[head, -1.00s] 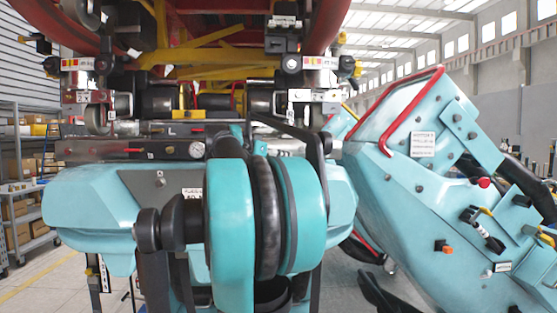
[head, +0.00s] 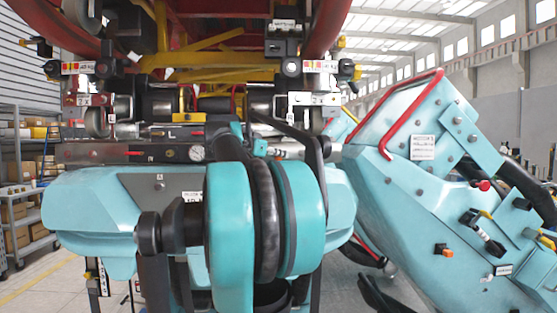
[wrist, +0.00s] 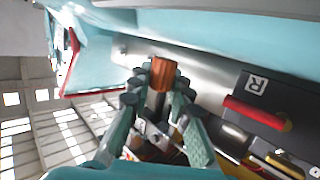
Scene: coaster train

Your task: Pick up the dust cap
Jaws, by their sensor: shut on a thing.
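My gripper (wrist: 160,88) shows in the wrist view, with its teal and dark fingers closed around a small orange-brown cylindrical cap. I take this to be the dust cap (wrist: 162,73); its upper end sticks out beyond the fingertips. The cap stands in front of a bare metal surface; I cannot tell whether it still touches anything there. In the head view, my own large teal arm joint hides the gripper's fingertips and the cap.
A red handle (wrist: 255,113) lies beside a dark plate marked R (wrist: 256,84) in the wrist view. A teal machine with red rails (head: 425,185) stands right.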

